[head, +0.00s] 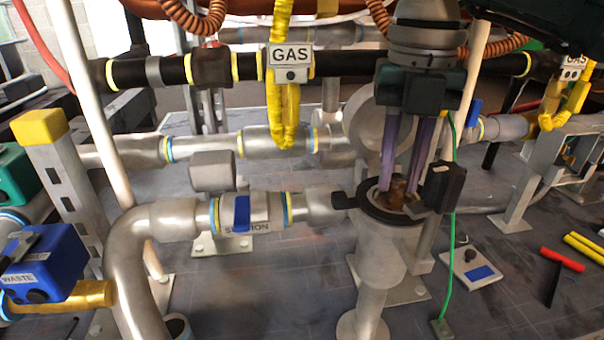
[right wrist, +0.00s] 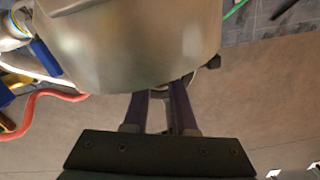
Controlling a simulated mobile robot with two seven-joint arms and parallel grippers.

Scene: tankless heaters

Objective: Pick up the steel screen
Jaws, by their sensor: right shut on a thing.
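The strainer housing (head: 377,245) is a grey metal body with an open, dark-rimmed round top at right of centre in the head view. My right gripper (head: 399,188) points down into this opening, its two purple fingers on either side of a brown, rough-looking thing (head: 396,197), likely the steel screen with dirt on it. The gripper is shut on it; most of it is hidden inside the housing. In the right wrist view the fingers (right wrist: 163,95) run behind a big metal cylinder (right wrist: 140,40), and their tips are hidden. My left gripper is not in view.
A black clamp knob (head: 443,186) stands close at the right of the opening. A dark gas pipe (head: 345,63) with a GAS tag (head: 290,56) crosses behind. A green wire (head: 453,240) hangs to the right. Red and yellow handles (head: 562,259) lie on the floor at right.

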